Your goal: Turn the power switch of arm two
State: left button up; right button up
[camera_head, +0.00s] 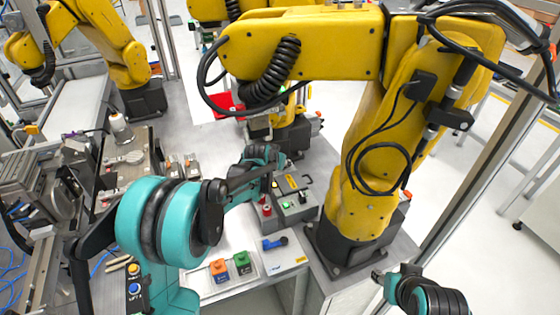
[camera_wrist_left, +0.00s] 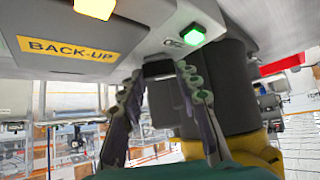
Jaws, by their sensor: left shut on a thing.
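A grey control box (camera_head: 293,209) stands beside the base of the large yellow arm (camera_head: 360,150). My left gripper (camera_head: 268,160) reaches over this box area from the left, and the head view hides what its fingertips hold. In the left wrist view, my left gripper (camera_wrist_left: 160,80) has its fingers closed around a dark switch knob (camera_wrist_left: 158,68) on the face of a grey box (camera_wrist_left: 130,30). A lit green button (camera_wrist_left: 192,36) is to the right of the knob, and a yellow "BACK-UP" label (camera_wrist_left: 68,49) is to the left. My right gripper (camera_head: 392,274) is at the lower right, away from the box.
A white tray (camera_head: 215,288) with an orange block (camera_head: 219,270) and a green block (camera_head: 243,263) is in front of the box. A blue-handled item (camera_head: 275,243) lies near the tray. Other yellow arms (camera_head: 105,40) stand behind. Machinery crowds the left.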

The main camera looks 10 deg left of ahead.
pick_arm(q)
jog(key=n+y, duration=0.1)
jog(key=n, duration=0.1)
jog(key=n+y, duration=0.2)
jog(key=shift+d+n+y+p, duration=0.3)
jog(key=shift+d, duration=0.05)
jog(key=shift+d+n+g+y, duration=0.1)
jog(key=shift+n+g+y, duration=0.5)
jog(key=shift+n+y, duration=1.05)
jog(key=shift+n, duration=0.45)
jog(key=o, duration=0.9)
jog(key=shift+f, duration=0.1)
jog(key=shift+c, duration=0.2)
jog(key=shift+p, duration=0.3)
jog(key=v, duration=0.7)
jog(key=shift+s+r, duration=0.15)
jog(key=shift+r, duration=0.15)
